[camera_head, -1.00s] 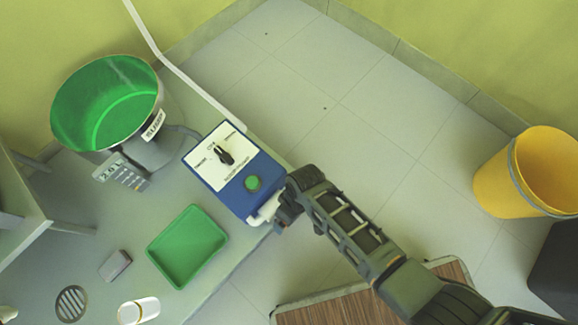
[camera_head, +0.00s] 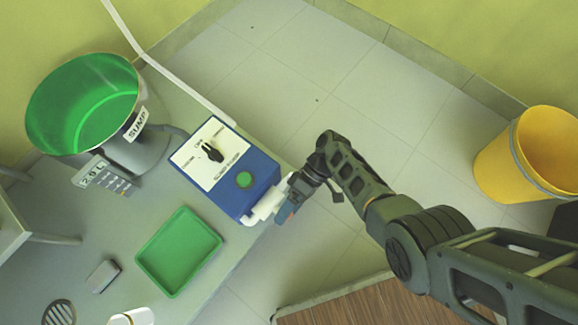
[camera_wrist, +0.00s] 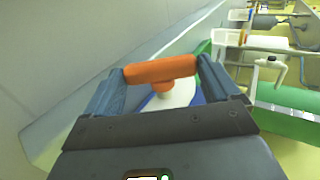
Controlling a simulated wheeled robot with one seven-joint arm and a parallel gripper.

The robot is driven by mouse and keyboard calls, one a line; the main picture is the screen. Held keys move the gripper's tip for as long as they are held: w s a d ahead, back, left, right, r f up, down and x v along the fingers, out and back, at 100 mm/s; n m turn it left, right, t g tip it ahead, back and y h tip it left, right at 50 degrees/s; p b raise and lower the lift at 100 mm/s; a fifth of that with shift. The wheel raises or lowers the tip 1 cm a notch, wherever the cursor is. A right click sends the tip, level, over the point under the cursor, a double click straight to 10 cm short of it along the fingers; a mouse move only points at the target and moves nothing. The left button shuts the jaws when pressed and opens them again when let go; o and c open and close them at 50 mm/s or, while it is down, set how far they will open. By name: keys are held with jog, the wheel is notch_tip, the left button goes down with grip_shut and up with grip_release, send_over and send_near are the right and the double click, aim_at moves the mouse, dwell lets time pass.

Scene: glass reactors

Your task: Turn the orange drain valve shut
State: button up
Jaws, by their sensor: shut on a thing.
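The orange drain valve handle (camera_wrist: 160,70) is a short bar lying between my two finger tips in the wrist view. My gripper (camera_head: 291,197) is shut on it, with one grey-blue finger at each end of the bar. A white fitting shows behind the handle in the wrist view. In the head view, the white valve body (camera_head: 264,204) comes out of the right side of a blue control box (camera_head: 228,165), and my gripper is right beside it. The handle is mostly hidden by my gripper there, so its turn angle is hard to tell.
The blue box has a black knob (camera_head: 211,151) and a green button (camera_head: 244,180). A green tray (camera_head: 179,250), a green-lined sump vessel (camera_head: 82,105) and a small grey block (camera_head: 103,275) are on the bench. A yellow bucket (camera_head: 500,165) stands on open floor at right.

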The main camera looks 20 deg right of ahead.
jog(key=shift+f+y, duration=0.1)
jog(key=shift+y, duration=0.3)
dwell(0.3)
jog(key=o, duration=0.8)
jog(key=shift+d, duration=0.1)
jog(key=p+v, duration=0.1)
jog(key=v, duration=0.6)
jog(key=shift+w+d, duration=0.25)
jog(key=shift+c, duration=0.3)
